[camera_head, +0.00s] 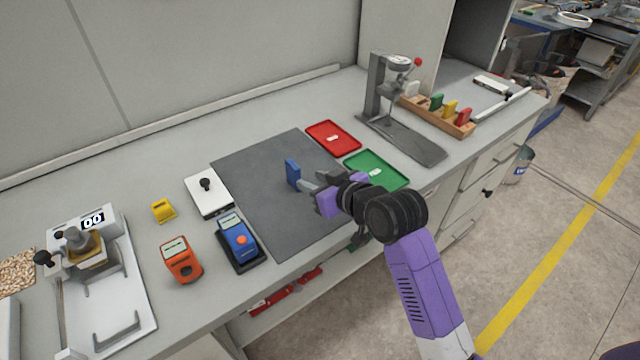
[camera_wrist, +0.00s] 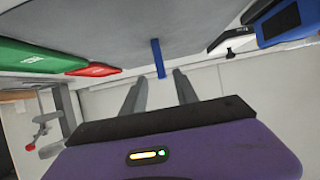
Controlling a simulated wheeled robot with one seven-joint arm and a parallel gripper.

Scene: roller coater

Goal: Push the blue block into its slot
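The blue block (camera_head: 292,173) stands upright on the dark grey mat (camera_head: 262,205) in the head view. My gripper (camera_head: 307,186) is low over the mat, just to the right of the block. In the wrist view, the blue block (camera_wrist: 158,55) shows as a narrow strip between and just beyond the two spread fingertips (camera_wrist: 159,77), with space on both sides. My gripper is open. A wooden rack (camera_head: 425,110) at the back right holds white, green, yellow and red blocks, with a wider gap between the white and green ones.
A red tray (camera_head: 320,128) and a green tray (camera_head: 390,180) lie between the mat and a dial gauge stand (camera_head: 374,85). A white box (camera_head: 207,196), a blue device (camera_head: 236,250) and an orange device (camera_head: 180,265) are left of the mat. The mat is otherwise clear.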

